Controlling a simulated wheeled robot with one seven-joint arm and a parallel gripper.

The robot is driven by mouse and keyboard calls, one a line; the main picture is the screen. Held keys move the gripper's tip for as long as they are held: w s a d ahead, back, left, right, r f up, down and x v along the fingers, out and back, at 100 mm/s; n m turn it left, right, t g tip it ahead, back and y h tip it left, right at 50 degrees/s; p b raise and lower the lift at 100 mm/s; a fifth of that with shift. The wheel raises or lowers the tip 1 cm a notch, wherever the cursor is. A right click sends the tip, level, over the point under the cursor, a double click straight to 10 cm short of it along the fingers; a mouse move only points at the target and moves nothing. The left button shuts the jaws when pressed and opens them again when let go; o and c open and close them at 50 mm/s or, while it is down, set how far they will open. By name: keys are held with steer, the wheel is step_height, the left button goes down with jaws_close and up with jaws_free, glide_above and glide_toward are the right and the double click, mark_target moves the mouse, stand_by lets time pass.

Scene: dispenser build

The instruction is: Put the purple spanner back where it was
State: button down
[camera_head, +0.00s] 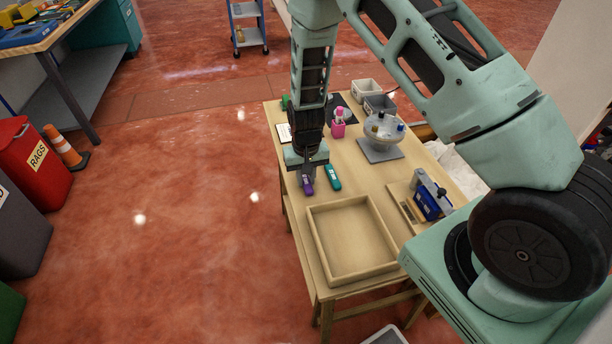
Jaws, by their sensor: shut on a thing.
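The purple spanner (308,188) is at the left edge of the wooden table (370,182), directly below my gripper (307,176). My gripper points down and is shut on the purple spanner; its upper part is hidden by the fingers. I cannot tell whether the spanner touches the tabletop. A teal tool (333,177) lies just to the right of the spanner, close to my gripper.
An empty wooden tray (314,238) fills the table's near end. A blue device on a board (427,203) stands at the right. A round stand (382,150), a pink cup (338,128) and grey bins (379,104) stand farther back.

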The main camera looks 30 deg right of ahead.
steer(key=shift+f, duration=0.1)
steer(key=c, duration=1.3)
jaws_free()
steer(key=shift+o, duration=0.2)
step_height(320, 180, up, 12)
steer(key=b, duration=0.1)
steer(key=s+a+r+n+y, duration=0.1)
steer(key=s+a+r+n, duration=0.1)
steer(key=s+a+r, duration=0.4)
steer(key=s+a+r+n, duration=0.2)
steer(key=s+a+r, duration=0.1)
steer(key=s, duration=0.4)
steer(key=s+a+r+n, duration=0.3)
steer(key=s, duration=0.4)
steer(key=s+a+r+n, duration=0.3)
steer(key=s, duration=0.5)
steer(key=shift+a, duration=0.15)
